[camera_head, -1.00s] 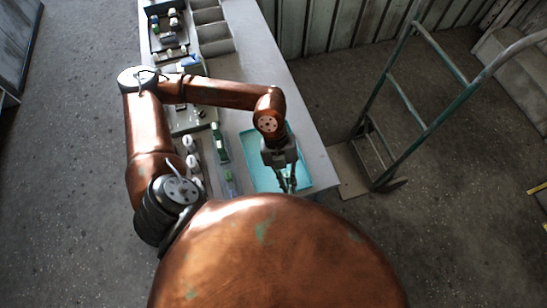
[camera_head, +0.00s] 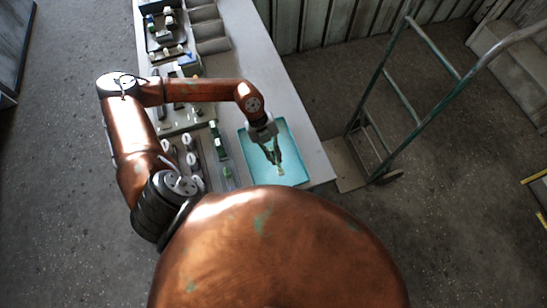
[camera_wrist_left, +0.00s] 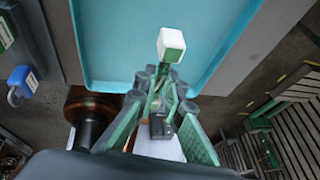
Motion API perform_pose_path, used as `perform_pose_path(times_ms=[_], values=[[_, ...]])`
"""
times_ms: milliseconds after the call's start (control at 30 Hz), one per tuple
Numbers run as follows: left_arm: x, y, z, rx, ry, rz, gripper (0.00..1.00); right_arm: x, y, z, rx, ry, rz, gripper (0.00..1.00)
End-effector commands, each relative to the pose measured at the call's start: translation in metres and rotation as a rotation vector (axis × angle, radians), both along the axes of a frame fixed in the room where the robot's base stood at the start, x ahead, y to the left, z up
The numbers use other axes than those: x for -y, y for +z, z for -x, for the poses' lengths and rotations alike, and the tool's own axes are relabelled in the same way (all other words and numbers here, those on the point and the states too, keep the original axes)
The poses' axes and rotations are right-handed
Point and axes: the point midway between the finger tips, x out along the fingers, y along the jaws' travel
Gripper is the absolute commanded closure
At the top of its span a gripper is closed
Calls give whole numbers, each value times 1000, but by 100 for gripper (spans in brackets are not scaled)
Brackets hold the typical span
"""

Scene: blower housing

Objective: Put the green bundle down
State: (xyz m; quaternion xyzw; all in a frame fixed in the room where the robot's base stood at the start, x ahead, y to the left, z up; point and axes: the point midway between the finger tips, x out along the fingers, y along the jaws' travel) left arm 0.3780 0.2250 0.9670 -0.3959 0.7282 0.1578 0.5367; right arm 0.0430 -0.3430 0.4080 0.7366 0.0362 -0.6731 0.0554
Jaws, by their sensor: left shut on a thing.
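My left gripper (camera_head: 276,158) is over the turquoise tray (camera_head: 291,135) in the head view, pointing down. It is shut on the green bundle (camera_head: 281,172), whose small pale end shows past the fingertips. In the left wrist view the gripper (camera_wrist_left: 163,78) has its fingers close together around the bundle (camera_wrist_left: 171,45), which shows as a whitish block with a pale green edge. The rest of it is hidden between the fingers. The tray (camera_wrist_left: 110,45) lies behind it, its inside bare. I cannot tell whether the bundle touches the tray floor. My right gripper is out of view.
The tray lies on a long grey table (camera_head: 262,65). Left of it are bins with green and white parts (camera_head: 217,138). A blue padlock-like part (camera_wrist_left: 22,82) shows in the left wrist view. A green hand truck (camera_head: 386,140) stands right of the table.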

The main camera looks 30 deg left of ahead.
Motion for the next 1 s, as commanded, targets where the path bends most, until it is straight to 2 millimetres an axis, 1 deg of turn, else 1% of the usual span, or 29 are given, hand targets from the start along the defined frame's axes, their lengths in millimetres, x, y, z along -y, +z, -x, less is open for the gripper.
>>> perform_pose_path(times_ms=[33,267,400,467,767,800,1000], values=[[-2,-4,-2,-2,1,0,100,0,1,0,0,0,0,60],[-10,-18,-8,-3,1,-1,100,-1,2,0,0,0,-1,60],[-8,-37,-7,-4,0,1,100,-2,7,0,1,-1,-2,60],[-8,-43,-8,-1,0,1,100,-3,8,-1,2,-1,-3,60],[-9,-47,-8,-1,-1,0,100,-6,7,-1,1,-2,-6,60],[-9,-48,-8,-1,-1,0,90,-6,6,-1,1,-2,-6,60],[-9,-47,-8,-1,-1,0,76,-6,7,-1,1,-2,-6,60]])
